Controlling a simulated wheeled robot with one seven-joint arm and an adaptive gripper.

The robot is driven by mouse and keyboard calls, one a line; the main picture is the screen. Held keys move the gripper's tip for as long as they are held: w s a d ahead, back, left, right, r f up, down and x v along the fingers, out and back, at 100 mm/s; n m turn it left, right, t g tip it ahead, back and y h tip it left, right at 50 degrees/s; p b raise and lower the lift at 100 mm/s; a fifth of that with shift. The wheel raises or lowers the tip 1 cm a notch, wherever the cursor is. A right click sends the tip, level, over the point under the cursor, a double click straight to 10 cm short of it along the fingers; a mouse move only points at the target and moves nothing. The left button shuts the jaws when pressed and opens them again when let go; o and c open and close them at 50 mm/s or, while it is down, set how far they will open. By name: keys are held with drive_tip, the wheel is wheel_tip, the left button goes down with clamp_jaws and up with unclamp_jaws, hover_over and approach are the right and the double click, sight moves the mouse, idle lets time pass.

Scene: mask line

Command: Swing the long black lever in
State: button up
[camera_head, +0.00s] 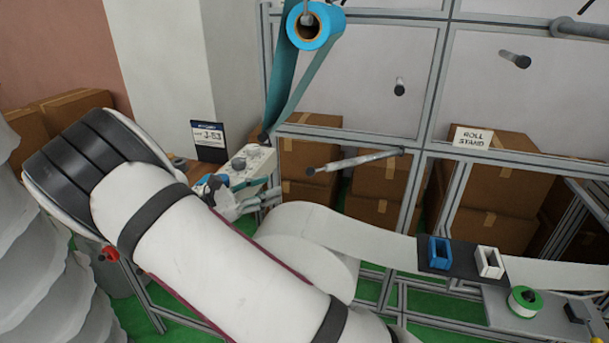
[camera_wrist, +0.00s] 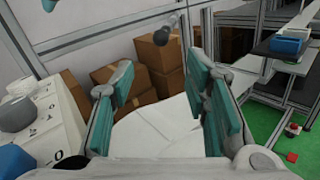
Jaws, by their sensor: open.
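A long bar (camera_head: 355,161) with dark ends sticks out from the frame in the middle of the head view. It looks grey more than black, and I cannot tell for sure that it is the lever. In the wrist view a dark-ended rod (camera_wrist: 167,29) shows at the top, beyond my fingers. My gripper (camera_wrist: 160,100) is open, its teal finger pads apart with nothing held between them. In the head view my gripper (camera_head: 240,190) is left of the bar and a little lower, apart from it and partly hidden by my arm.
A large white roll (camera_head: 310,245) lies below the bar, its web running right past a blue block (camera_head: 439,251) and white block (camera_head: 489,262). A control box (camera_head: 248,163) stands close behind my gripper. A blue roll (camera_head: 315,26) hangs above. Cardboard boxes (camera_head: 490,175) stand behind the frame.

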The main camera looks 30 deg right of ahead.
sight(310, 172)
drive_tip(key=d, duration=0.4)
drive_tip(key=w+d+p, duration=0.1)
drive_tip(key=d, duration=0.8)
drive_tip(key=shift+w+d+p, duration=0.15)
drive_tip(key=shift+d+p, duration=0.1)
drive_tip(key=shift+p, duration=0.1)
clamp_jaws()
